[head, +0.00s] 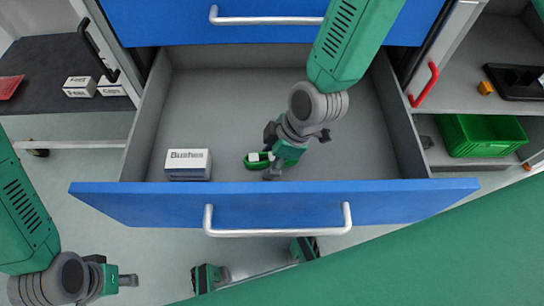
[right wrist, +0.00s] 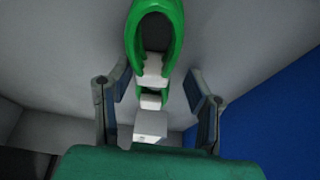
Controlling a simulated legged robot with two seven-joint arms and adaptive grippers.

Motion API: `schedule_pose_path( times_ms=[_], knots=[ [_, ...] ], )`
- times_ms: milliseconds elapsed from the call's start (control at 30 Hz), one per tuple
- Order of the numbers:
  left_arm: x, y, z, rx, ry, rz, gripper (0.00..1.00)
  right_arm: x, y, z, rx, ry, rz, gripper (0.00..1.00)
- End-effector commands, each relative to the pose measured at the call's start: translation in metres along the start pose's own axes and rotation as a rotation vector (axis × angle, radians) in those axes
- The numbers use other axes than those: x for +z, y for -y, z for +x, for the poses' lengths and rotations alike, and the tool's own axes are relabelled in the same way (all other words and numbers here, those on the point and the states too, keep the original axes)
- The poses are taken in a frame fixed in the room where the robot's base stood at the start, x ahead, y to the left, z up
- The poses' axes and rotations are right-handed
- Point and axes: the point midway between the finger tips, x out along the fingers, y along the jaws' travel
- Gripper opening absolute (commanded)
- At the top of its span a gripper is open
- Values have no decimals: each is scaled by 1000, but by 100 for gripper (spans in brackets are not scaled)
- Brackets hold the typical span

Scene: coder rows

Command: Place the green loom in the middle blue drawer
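The green loom (head: 252,165) is in the open blue drawer (head: 135,203), near its front and around the middle of its width. My right gripper (head: 273,163) reaches down into the drawer at the loom and partly hides it. In the right wrist view the loom (right wrist: 177,42) shows as a green loop with white connectors. The two fingers of my right gripper (right wrist: 155,100) stand apart on either side of it, with gaps visible, so it looks open. My left gripper (head: 128,280) is outside the drawer at the lower left; its finger gap is not clear.
A white and blue box labelled "Bushes" (head: 188,164) stands in the drawer's front left. Another blue drawer front (head: 170,22) is above. A shelf at right holds a green crate (head: 480,135) and a black tray (head: 515,82). The drawer's back and right floor are clear.

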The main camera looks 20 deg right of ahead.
Motion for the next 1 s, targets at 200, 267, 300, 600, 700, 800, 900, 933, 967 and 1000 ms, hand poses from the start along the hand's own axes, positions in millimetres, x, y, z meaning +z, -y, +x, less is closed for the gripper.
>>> schedule_pose_path(
  times_ms=[200,267,300,600,700,800,900,933,967,1000],
  knots=[
    [0,0,-5,0,0,0,32,4,-1,-9,-2,-8,5,45],
    [0,0,-9,0,0,1,32,4,-2,-18,-2,-9,5,45],
    [0,0,-13,1,0,1,32,4,-2,-26,-1,-9,5,45],
    [-2,0,-44,1,0,1,32,-1,0,-90,1,-1,4,45],
    [-3,0,-50,0,0,1,32,0,-1,-105,1,-1,4,45],
    [-3,0,-54,0,0,0,32,2,-1,-115,-1,-4,4,45],
    [-3,0,-55,0,0,0,32,3,-1,-120,-2,-4,5,45],
    [-3,0,-55,0,0,0,32,3,-1,-121,-2,-5,5,45],
    [-3,0,-55,0,0,1,32,4,-1,-121,-3,-5,5,45],
    [-3,0,-55,0,0,1,32,4,-1,-121,-3,-6,5,45]
  ],
)
